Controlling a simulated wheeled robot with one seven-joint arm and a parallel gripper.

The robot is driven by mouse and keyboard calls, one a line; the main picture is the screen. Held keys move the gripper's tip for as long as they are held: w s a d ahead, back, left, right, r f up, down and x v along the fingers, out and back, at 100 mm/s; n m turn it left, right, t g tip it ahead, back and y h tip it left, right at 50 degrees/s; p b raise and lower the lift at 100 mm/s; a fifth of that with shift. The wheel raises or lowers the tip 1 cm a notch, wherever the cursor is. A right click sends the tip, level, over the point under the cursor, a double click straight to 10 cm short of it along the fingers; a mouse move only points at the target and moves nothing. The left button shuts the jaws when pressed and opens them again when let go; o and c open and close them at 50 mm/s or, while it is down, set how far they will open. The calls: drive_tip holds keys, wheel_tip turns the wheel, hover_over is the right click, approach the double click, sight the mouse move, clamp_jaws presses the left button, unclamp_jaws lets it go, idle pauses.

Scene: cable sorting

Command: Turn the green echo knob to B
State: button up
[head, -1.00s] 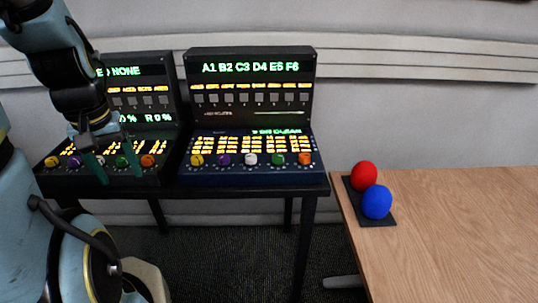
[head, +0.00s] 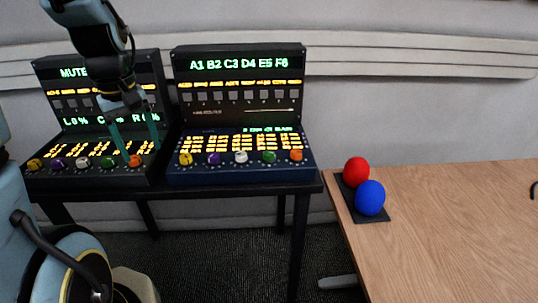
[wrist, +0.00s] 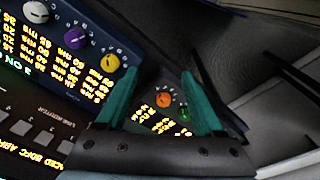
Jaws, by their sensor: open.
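Two consoles each carry a row of coloured knobs. A green knob (head: 269,157) is on the right console (head: 240,173), between its white and orange knobs. Another green knob (head: 108,162) is on the left console (head: 85,180); it also shows in the wrist view (wrist: 183,114). I cannot read which one is labelled echo. My gripper (head: 141,154) is open and empty, pointing down over the right end of the left console by its orange knob (head: 135,160). In the wrist view the orange knob (wrist: 163,100) shows between the fingers (wrist: 160,75). The right console's green knob is outside the wrist view.
The right console's yellow knob (head: 186,158) lies just right of my gripper, with purple (head: 214,158) and white (head: 241,157) beyond it. Upright screens rise behind both knob rows. A wooden table (head: 450,240) at right bears a red ball (head: 357,171) and a blue ball (head: 370,198).

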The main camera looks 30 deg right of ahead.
sight(269, 152)
drive_tip(key=d+n+b, duration=0.1)
drive_tip(key=d, duration=0.4)
drive_tip(key=w+d+n+b, duration=0.1)
drive_tip(key=d+n, duration=0.1)
drive_tip(key=d, duration=0.2)
drive_tip(key=w+d+n+b, duration=0.1)
drive_tip(key=d, duration=0.4)
drive_tip(key=shift+d+r+g, duration=0.15)
drive_tip(key=shift+d+g, duration=0.2)
drive_tip(key=shift+g, duration=0.05)
drive_tip(key=s+d+r+n+b, duration=0.1)
drive_tip(key=s+d+n+b, duration=0.15)
drive_tip(key=d, duration=0.45)
drive_tip(key=s+d+r+n+b, duration=0.1)
drive_tip(key=s+d+n, duration=0.2)
drive_tip(key=d, duration=0.5)
drive_tip(key=shift+g+y, duration=0.4)
drive_tip(key=f, duration=1)
drive_tip(key=shift+s+a+f+p, duration=0.2)
drive_tip(key=shift+s+p, duration=0.1)
drive_tip(key=shift+p, duration=0.1)
drive_tip(key=shift+r, duration=0.1)
clamp_jaws()
